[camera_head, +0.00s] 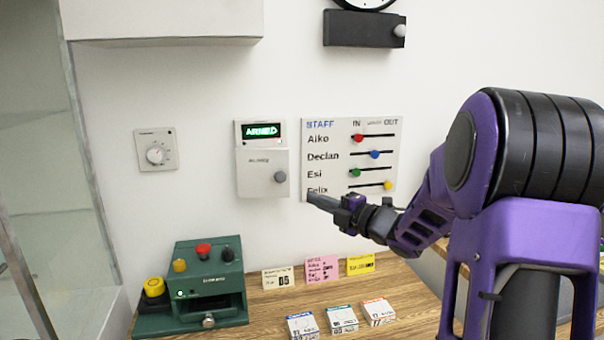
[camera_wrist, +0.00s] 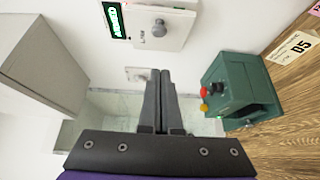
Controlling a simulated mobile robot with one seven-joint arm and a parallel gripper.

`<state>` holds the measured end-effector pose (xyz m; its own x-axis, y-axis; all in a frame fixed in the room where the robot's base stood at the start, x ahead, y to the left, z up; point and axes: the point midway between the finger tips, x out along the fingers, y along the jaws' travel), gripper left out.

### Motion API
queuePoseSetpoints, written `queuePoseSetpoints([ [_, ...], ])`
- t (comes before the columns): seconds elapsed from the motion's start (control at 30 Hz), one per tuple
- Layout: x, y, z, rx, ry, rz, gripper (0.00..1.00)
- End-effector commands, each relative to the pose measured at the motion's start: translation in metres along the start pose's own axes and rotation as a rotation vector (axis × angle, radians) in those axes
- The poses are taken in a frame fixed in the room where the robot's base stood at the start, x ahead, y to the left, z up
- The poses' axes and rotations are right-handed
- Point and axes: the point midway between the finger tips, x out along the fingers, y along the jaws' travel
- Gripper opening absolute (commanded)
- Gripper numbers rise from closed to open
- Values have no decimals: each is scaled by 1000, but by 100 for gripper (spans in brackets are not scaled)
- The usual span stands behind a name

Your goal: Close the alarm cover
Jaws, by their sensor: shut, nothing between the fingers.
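The alarm box (camera_head: 241,133) is on the wall, with a lit green display reading "ARMED". Its pale cover (camera_head: 258,165) lies over the lower part, looking flush or nearly so; I cannot tell if a small gap is left. A round grey knob (camera_head: 280,177) sits at the cover's lower right. The cover also shows at the top of the wrist view (camera_wrist: 176,22). My gripper (camera_head: 314,200) is shut and empty, right of and below the knob, apart from it in the picture. Its two fingers (camera_wrist: 160,76) lie together in the wrist view.
A staff board (camera_head: 330,143) with sliders hangs right of the alarm, behind my gripper. A dial (camera_head: 156,152) is on the wall at left. A green machine (camera_head: 200,262) and several cards and small boxes stand on the wooden counter (camera_head: 266,325).

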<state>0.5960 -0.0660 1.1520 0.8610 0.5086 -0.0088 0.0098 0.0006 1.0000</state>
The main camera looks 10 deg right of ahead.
Motion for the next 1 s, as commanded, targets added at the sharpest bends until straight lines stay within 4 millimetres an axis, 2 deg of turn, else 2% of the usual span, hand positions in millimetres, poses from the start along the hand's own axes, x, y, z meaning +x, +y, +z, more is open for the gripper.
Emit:
queuePoseSetpoints([
  [0.13, 6, 2, -9, -6, 17, 10, 0],
  [0.27, 26, 2, -10, -5, 19, 10, 0],
  [0.63, 104, 3, -9, -3, 16, 9, 0],
  [0.8, 119, 3, 10, -4, 14, 9, 0],
  [1.0, 127, 2, 18, -4, 14, 8, 0],
])
